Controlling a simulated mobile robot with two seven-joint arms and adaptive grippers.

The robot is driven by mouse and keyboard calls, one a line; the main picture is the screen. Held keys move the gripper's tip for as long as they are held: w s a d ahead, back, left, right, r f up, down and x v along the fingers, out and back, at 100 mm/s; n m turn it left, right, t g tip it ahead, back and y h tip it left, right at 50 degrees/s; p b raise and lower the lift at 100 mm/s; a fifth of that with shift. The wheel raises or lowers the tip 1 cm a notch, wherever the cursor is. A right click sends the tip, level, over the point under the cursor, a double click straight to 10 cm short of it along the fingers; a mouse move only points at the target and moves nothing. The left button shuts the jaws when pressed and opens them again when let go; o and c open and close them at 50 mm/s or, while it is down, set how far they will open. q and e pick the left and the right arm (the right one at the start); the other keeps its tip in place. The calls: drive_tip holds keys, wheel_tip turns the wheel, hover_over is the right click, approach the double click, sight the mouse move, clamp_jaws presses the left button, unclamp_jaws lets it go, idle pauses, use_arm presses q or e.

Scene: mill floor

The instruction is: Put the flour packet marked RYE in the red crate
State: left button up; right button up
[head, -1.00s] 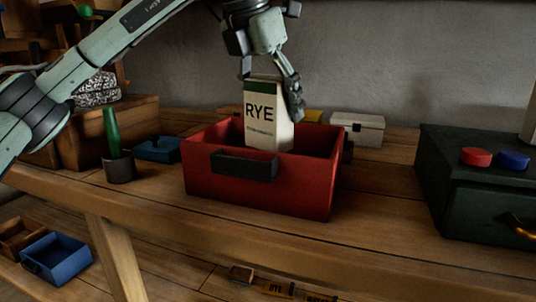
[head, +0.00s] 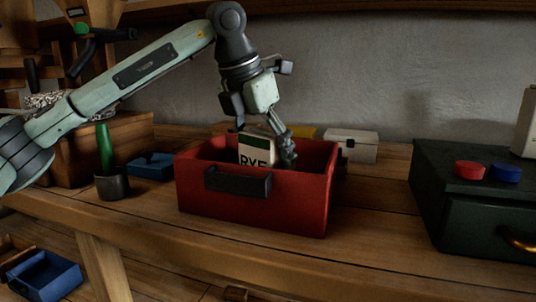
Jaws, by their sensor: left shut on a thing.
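The flour packet marked RYE (head: 256,152) is white with a dark green top band. It stands inside the red crate (head: 300,205), its lower part hidden by the crate's front wall. The crate has a black handle plate on its front and stands on the wooden bench. My left gripper (head: 264,150) reaches down into the crate from above and is shut on the packet's upper part. Whether the packet touches the crate floor is hidden. My right gripper is not in view.
A dark green cabinet (head: 470,222) with red and blue round buttons stands to the right. A white box (head: 352,144) is behind the crate. A blue tray (head: 152,166) and a dark cup (head: 112,184) are to the left. Bare bench lies between crate and cabinet.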

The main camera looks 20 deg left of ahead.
use_arm(q)
drive_tip(key=o, duration=1.5)
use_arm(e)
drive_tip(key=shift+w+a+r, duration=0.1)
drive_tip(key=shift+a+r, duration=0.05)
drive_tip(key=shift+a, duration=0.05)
use_arm(q)
drive_tip(key=shift+r, duration=0.15)
drive_tip(key=shift+p+v, duration=0.5)
drive_tip(key=shift+v, duration=5.45)
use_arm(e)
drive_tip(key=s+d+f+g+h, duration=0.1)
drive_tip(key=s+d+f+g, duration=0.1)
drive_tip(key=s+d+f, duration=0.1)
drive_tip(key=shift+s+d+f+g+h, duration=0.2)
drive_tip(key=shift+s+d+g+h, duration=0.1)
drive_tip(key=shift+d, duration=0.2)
